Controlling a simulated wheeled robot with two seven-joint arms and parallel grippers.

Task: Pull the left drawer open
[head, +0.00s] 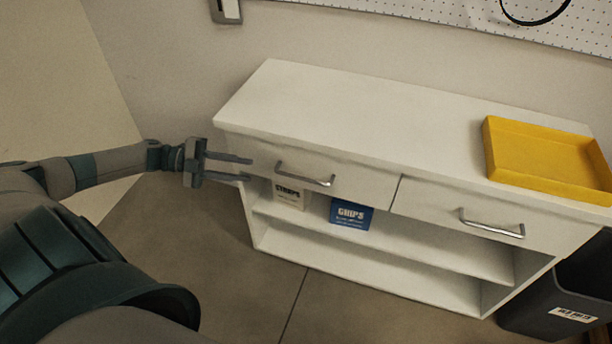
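The left drawer (345,197) is in the upper part of a white cabinet (340,118) and its front looks flush with the cabinet. It has a silver bar handle (305,177). My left gripper (248,168) is to the left of the handle, in front of the cabinet's left end. Its two fingers are apart with nothing between them, and they point right towards the handle without reaching it. My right gripper is not in the head view.
The right drawer (440,205) has its own handle (490,226). A yellow tray (540,158) sits on the cabinet top at the right. A dark bin (545,312) stands at the right.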

